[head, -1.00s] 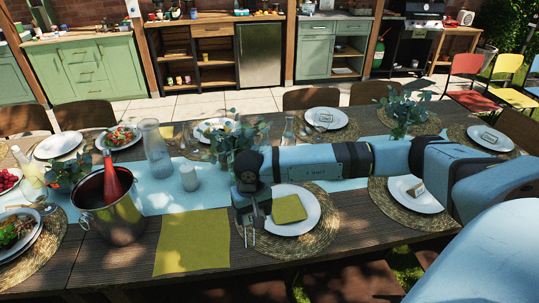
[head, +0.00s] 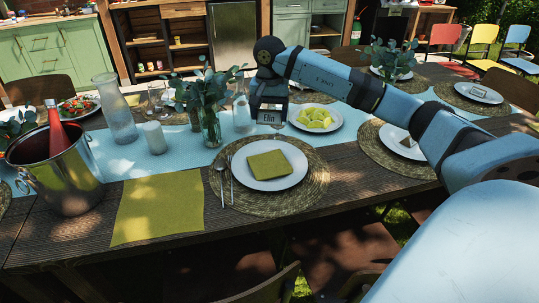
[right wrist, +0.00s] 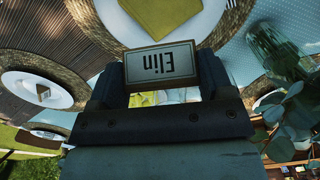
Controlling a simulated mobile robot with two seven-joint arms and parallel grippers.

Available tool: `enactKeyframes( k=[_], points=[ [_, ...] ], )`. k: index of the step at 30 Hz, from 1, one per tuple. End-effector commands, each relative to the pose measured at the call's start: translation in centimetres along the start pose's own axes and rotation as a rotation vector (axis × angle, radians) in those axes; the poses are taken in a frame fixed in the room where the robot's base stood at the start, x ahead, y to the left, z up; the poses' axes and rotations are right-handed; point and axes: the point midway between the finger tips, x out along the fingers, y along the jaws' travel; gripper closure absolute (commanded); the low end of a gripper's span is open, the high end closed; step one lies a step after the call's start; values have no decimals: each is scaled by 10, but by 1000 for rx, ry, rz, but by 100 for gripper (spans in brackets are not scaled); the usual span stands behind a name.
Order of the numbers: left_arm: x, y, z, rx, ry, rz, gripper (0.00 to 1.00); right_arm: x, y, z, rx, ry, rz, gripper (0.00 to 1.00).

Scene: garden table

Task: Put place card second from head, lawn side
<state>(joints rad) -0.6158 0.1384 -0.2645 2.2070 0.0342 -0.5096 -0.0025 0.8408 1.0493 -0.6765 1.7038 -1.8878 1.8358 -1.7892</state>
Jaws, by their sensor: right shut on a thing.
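My right gripper (head: 269,110) is shut on a small place card (head: 269,118) with a wooden edge that reads "Elin". It holds the card above the blue runner, behind the nearest plate. In the right wrist view the card (right wrist: 160,65) shows upside down between the fingers. The nearest white plate (head: 247,184) bears a folded yellow-green napkin (head: 270,165) and no card, on a round woven mat (head: 311,190). Other place cards stand on a plate to the right (head: 393,146) and on a far right plate (head: 465,92). My left gripper is out of view.
A vase of leafy stems (head: 211,130), a carafe (head: 242,112) and a plate of yellow-green fruit (head: 330,125) stand close around the gripper. A candle glass (head: 154,138), tall glass vase (head: 118,112) and ice bucket with a red bottle (head: 68,175) stand left.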

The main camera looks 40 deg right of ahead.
Motion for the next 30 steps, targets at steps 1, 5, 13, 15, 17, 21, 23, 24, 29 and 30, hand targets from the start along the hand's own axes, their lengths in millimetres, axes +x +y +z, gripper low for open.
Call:
enactKeyframes(
  k=[1, 5, 13, 15, 17, 21, 23, 24, 29, 30],
  points=[
    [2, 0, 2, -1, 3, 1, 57, 18, 0, 1, 0, -4, 3, 49],
    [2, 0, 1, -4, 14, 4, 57, 53, 0, 1, -1, -4, 2, 49],
    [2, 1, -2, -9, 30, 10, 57, 101, 0, 0, -1, 0, 0, 49],
    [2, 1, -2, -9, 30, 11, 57, 105, 0, 0, -2, 0, 0, 49],
    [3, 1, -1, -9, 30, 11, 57, 108, 0, 0, -2, -1, 1, 49],
    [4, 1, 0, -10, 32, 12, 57, 125, 0, 1, -2, -1, 1, 49],
    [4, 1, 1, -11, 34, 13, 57, 135, 0, 1, -2, -2, 1, 49],
    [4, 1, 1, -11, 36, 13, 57, 141, 0, 1, -1, -2, 1, 49],
    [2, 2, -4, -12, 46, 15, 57, 149, 0, 0, -1, 2, -1, 49],
    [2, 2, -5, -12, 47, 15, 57, 148, 0, 0, -1, 2, -1, 49]
  ],
)
